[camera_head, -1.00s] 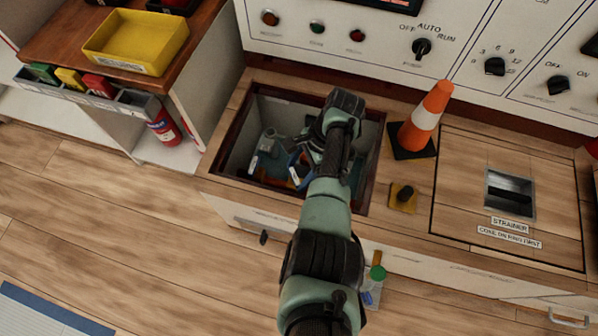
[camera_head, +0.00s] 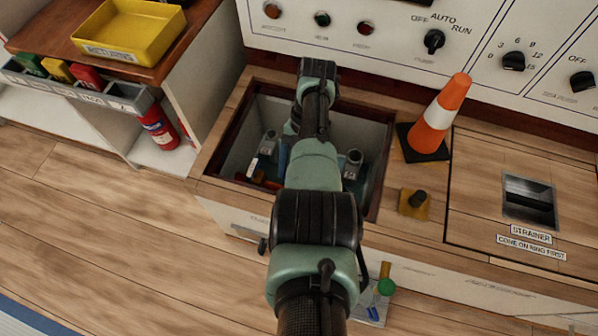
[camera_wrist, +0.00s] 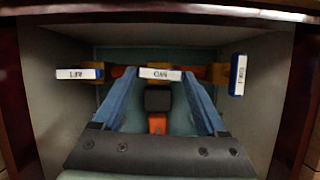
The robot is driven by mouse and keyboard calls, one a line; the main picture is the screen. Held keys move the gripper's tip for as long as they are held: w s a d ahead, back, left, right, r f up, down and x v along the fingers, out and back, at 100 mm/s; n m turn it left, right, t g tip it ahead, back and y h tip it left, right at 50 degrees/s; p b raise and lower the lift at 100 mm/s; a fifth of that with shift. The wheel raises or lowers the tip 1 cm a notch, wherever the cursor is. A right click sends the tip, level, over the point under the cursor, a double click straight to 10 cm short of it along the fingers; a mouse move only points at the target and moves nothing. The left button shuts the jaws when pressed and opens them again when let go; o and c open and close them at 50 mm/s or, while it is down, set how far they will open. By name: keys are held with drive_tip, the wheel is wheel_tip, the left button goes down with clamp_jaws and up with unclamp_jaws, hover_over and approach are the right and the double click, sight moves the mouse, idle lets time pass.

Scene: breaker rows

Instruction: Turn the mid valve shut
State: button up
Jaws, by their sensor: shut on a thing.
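The mid valve's handle (camera_wrist: 160,74), with a white label on a blue edge, is in the middle of the wrist view. My gripper (camera_wrist: 158,82) has its two blue fingers on either side of it, shut on it. A left valve handle (camera_wrist: 80,73) with a similar label lies crosswise. A right valve handle (camera_wrist: 238,76) stands lengthwise, turned differently from the other two. In the head view my arm reaches into the recess and hides the mid valve and fingertips. Grey-green valve parts show left (camera_head: 268,142) and right (camera_head: 353,162) of the arm.
The recess has a dark wooden rim (camera_head: 381,170) and grey walls close around my gripper. An orange cone (camera_head: 440,115) stands right of it, beside a knob on a yellow plate (camera_head: 414,203). The control panel (camera_head: 385,45) rises behind. A strainer hatch (camera_head: 485,205) lies right.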

drive_tip(key=shift+n, duration=0.5)
drive_tip(key=o, duration=1.1)
drive_tip(key=b+v, duration=0.1)
drive_tip(key=v, duration=1.2)
drive_tip(key=shift+a, duration=0.35)
